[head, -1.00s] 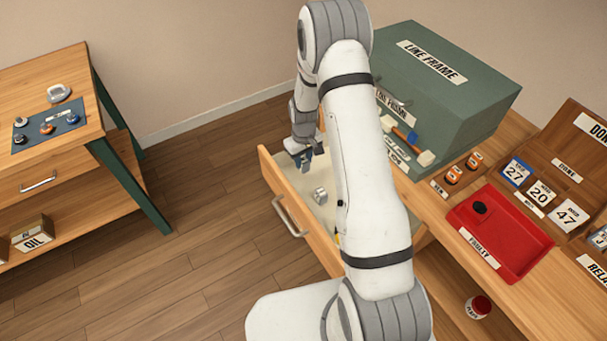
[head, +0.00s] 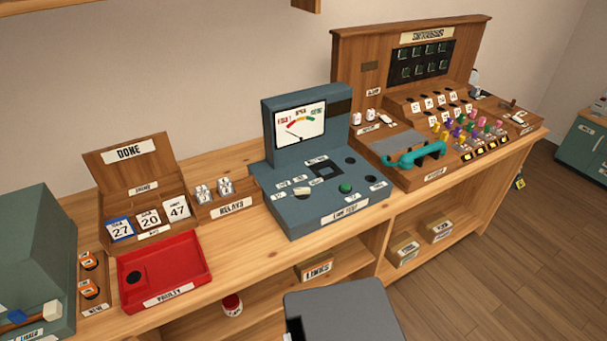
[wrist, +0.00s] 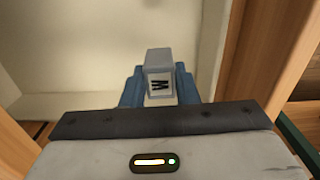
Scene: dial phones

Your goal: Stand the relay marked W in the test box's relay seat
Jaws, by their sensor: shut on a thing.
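My gripper (wrist: 159,84) shows in the wrist view, its blue fingers shut on a grey block-shaped relay with a white label marked W (wrist: 159,62). The letter appears turned sideways. Behind the relay is a pale surface with wooden edges, like the drawer's inside. The blue-grey test box (head: 318,200) stands on the bench in the middle of the head view. A dark square recess (head: 325,170), which looks like the relay seat, is in its top below the meter (head: 300,127); nothing is seen standing in it.
The red faulty tray (head: 185,262) and the done rack (head: 128,165) are further left. The switchboard (head: 350,65) with a teal handset (head: 420,153) is at right. Bare bench lies before the test box.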

